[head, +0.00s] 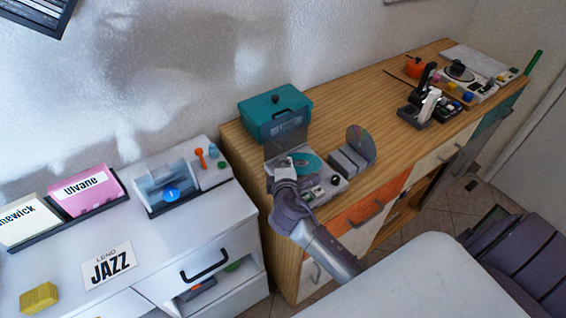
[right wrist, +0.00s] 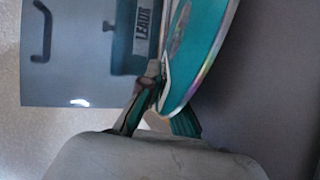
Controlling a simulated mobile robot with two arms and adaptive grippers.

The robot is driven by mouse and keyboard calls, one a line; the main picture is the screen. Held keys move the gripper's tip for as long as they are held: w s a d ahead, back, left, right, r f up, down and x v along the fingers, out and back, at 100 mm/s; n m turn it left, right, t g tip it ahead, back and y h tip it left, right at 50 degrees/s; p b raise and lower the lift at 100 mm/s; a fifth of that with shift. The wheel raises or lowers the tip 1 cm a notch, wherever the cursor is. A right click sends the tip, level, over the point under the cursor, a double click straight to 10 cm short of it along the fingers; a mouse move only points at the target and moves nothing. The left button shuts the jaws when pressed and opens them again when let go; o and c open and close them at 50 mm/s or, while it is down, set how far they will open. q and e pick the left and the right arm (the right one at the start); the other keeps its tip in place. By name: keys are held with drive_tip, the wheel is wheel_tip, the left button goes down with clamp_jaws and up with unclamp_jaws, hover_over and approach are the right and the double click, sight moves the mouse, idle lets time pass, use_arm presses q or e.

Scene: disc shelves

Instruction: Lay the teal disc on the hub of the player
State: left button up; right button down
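The teal disc (head: 308,163) is over the player (head: 331,187), a pale unit with a raised see-through lid (head: 287,140) on the wooden cabinet. My right gripper (head: 288,170) reaches over the left part of the player, beside the disc. In the right wrist view the disc (right wrist: 207,45) is seen nearly edge-on, and its rim runs down between the two fingers (right wrist: 160,112), which are shut on it. The player's hub is hidden under the disc and gripper; I cannot tell whether the disc touches it. My left gripper is not in view.
A teal box (head: 275,112) stands behind the player. A grey holder (head: 351,160) with a standing shiny disc (head: 360,142) is close at its right. Bare wood (head: 385,125) lies further right. A white cabinet (head: 170,235) stands at the left.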

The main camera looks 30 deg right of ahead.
idle(0.4)
drive_tip(key=c, duration=1.2)
unclamp_jaws()
drive_tip(key=shift+s, duration=0.1)
drive_tip(key=shift+c, duration=0.2)
drive_tip(key=shift+f, duration=0.15)
drive_tip(key=shift+s+a+f, duration=0.1)
drive_tip(key=shift+s+f, duration=0.05)
drive_tip(key=v, duration=0.8)
drive_tip(key=r+v, duration=0.1)
drive_tip(key=v, duration=0.3)
drive_tip(key=shift+w, duration=0.2)
